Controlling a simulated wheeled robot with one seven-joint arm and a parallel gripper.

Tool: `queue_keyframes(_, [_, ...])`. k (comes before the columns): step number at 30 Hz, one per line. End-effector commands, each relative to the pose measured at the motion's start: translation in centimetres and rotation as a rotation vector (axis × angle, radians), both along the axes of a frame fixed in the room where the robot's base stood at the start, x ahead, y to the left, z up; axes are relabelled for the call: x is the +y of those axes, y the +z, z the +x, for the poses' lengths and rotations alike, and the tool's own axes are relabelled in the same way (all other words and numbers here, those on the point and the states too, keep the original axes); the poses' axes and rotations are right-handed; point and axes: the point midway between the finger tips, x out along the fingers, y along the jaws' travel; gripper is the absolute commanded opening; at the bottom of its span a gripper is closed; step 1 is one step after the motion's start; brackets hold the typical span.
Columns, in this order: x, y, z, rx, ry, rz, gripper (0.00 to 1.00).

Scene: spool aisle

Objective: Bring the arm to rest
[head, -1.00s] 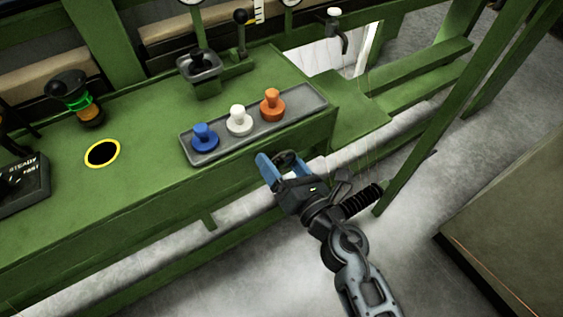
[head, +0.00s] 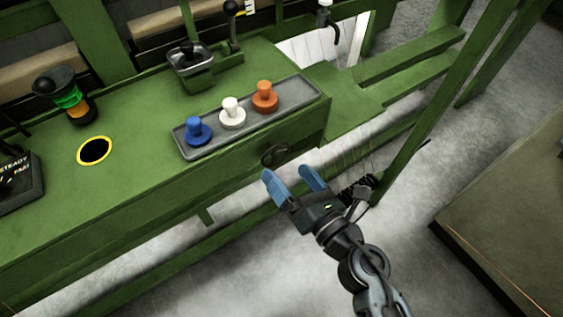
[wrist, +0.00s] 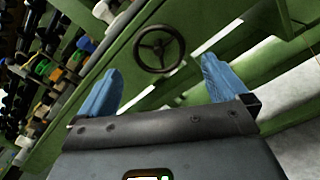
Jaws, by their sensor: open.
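My gripper (head: 291,180) has two blue fingers, spread apart with nothing between them. In the head view it hangs in front of the green bench (head: 130,185), below the bench top and apart from it. In the wrist view, my gripper (wrist: 158,90) points toward a dark handwheel (wrist: 159,49) on the bench's front. The handwheel also shows in the head view (head: 275,155), just beyond the fingertips, and does not look touched.
A grey tray (head: 212,147) on the bench holds blue (head: 198,132), white (head: 232,114) and orange (head: 265,98) knobbed pieces. A yellow-ringed hole (head: 95,151) lies left. A green post (head: 432,110) stands right of my arm, near a large box (head: 510,200). Grey floor lies between.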

Motion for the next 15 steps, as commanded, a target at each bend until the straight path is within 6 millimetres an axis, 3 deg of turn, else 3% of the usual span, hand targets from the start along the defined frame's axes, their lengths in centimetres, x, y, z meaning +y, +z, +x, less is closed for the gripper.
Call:
queue_keyframes(6, [-0.94,-0.01,-1.41,0.000,0.000,0.000,1.00])
queue_keyframes(15, [-0.98,0.02,-1.46,0.000,0.000,0.000,1.00])
